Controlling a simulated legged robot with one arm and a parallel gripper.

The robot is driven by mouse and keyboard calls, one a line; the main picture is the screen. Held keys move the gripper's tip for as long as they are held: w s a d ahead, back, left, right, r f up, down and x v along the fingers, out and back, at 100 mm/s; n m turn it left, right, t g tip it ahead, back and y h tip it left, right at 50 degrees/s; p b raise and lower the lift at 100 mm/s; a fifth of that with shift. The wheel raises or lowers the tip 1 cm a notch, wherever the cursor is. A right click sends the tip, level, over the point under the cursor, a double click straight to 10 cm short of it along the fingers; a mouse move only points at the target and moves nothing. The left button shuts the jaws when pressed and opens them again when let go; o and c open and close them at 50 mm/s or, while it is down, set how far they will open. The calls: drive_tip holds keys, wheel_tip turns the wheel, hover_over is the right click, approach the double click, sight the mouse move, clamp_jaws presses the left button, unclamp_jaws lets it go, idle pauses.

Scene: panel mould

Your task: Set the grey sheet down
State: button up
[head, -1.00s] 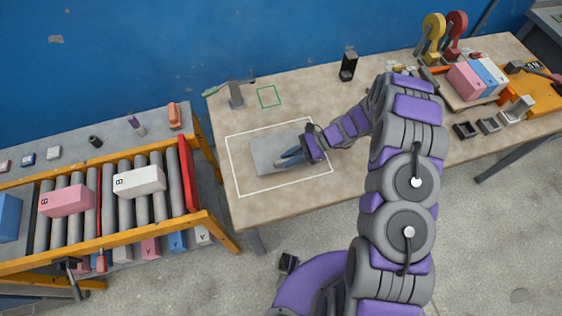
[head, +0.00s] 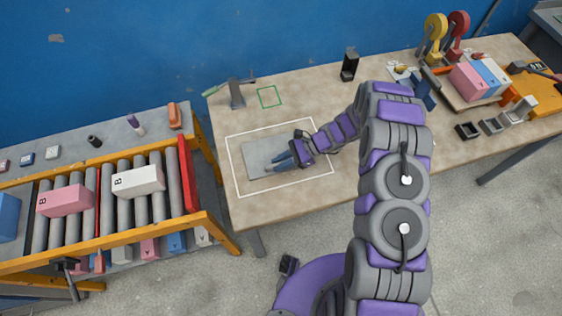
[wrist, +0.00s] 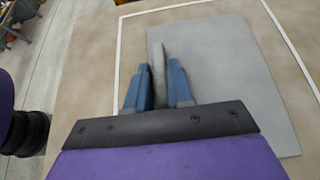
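The grey sheet (head: 258,158) is flat and level inside the white outline (head: 329,160) on the tan worktable; I cannot tell whether it touches the tabletop. It also shows in the wrist view (wrist: 228,75). My gripper (head: 279,161) is above the sheet, its two blue fingers pointing left in the head view. In the wrist view my gripper (wrist: 160,85) has its fingers on either side of a narrow upright grey rib (wrist: 158,68), which appears to belong to the sheet. The fingers look closed on this rib. Their contact faces are partly hidden.
A green square outline (head: 269,96) and a grey stand (head: 237,96) are behind the sheet. A black holder (head: 349,64) stands at the back. Blocks on a tray (head: 481,80) and small boxes are at the right. A roller conveyor (head: 120,200) is at the left.

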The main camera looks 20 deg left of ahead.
drive_tip(key=o, duration=0.4)
drive_tip(key=shift+a, duration=0.1)
drive_tip(key=shift+o, duration=0.2)
drive_tip(key=shift+r, duration=0.2)
drive_tip(key=p+v, duration=0.2)
drive_tip(key=v, duration=1)
